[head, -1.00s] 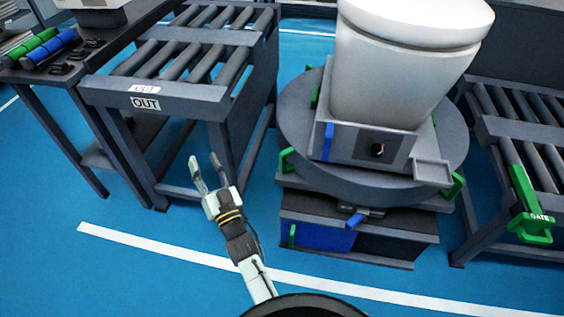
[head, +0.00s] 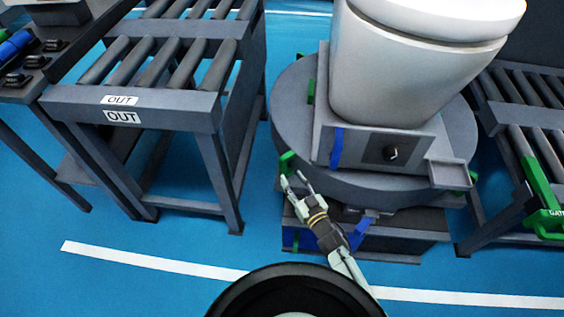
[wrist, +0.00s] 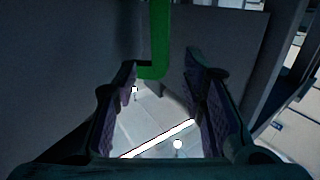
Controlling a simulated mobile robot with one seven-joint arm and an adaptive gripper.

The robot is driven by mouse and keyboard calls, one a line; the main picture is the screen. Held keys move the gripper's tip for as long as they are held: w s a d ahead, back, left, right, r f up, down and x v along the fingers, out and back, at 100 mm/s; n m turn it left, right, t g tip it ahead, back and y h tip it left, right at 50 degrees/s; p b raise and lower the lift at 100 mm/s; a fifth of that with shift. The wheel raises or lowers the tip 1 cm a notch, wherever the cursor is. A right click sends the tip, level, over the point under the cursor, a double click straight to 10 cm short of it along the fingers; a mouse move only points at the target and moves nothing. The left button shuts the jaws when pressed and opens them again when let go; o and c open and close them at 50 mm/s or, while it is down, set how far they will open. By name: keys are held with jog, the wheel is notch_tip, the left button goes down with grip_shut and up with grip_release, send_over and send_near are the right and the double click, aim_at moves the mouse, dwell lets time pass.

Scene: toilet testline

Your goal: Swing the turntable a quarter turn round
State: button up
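The turntable (head: 291,120) is a dark grey round disc on a low stand, bearing a white toilet (head: 385,80) in a grey fixture. Green handles stick out from its rim: a front-left one (head: 288,163) and a right one (head: 471,178). My gripper (head: 293,178) is open and empty at the front-left handle, just below and in front of it. In the wrist view a green handle (wrist: 154,45) hangs ahead of the open fingers (wrist: 160,85). Its lower end shows between them, nearer the left finger; I cannot tell whether they touch.
A blue lever (head: 361,232) sits under the disc near my forearm. The OUT roller conveyor (head: 150,95) stands to the left, and another roller conveyor with a green gate handle (head: 543,190) to the right. Blue floor (head: 190,232) is clear between the OUT conveyor and the turntable.

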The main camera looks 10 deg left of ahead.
aim_at(284, 167)
jog(key=x, duration=0.7)
jog(key=shift+w+a, duration=0.25)
jog(key=shift+w, duration=0.05)
jog(key=shift+c, duration=0.2)
grip_shut()
dwell(0.4)
